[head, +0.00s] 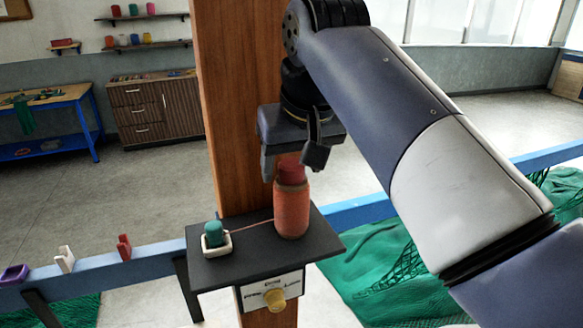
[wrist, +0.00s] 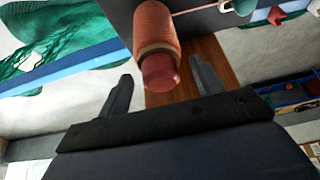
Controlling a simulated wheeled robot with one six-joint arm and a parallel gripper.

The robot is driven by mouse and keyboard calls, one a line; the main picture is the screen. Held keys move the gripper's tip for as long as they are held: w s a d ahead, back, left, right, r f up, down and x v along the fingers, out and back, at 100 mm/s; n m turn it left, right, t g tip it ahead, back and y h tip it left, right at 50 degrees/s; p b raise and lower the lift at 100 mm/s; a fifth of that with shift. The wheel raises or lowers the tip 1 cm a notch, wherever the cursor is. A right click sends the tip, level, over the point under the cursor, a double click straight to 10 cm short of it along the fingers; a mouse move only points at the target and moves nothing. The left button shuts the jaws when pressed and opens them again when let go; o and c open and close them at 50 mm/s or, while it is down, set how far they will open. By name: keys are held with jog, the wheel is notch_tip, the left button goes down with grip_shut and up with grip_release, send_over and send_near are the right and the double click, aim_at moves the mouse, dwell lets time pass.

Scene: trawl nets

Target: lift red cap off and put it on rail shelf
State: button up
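The red cap (head: 290,168) sits on top of an orange thread spool (head: 292,211), which stands upright on a dark shelf (head: 225,268) fixed to the wooden post at the blue rail. My gripper (head: 292,162) is above the spool, fingers pointing down on either side of the cap. In the wrist view the red cap (wrist: 160,71) and orange spool (wrist: 154,28) show between the open fingers of my gripper (wrist: 161,72), with a gap on both sides. The gripper holds nothing.
A teal piece (head: 214,234) in a white holder stands left of the spool, joined by a thread. A knob panel (head: 272,291) is below the shelf. White, red and purple clips sit on the blue rail (head: 160,250); green nets hang below it. The shelf's front is clear.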

aim_at(294, 165)
jog(key=c, duration=1)
jog(key=shift+r, duration=0.1)
jog(key=shift+c, duration=0.2)
notch_tip(294, 165, up, 10)
dwell(0.8)
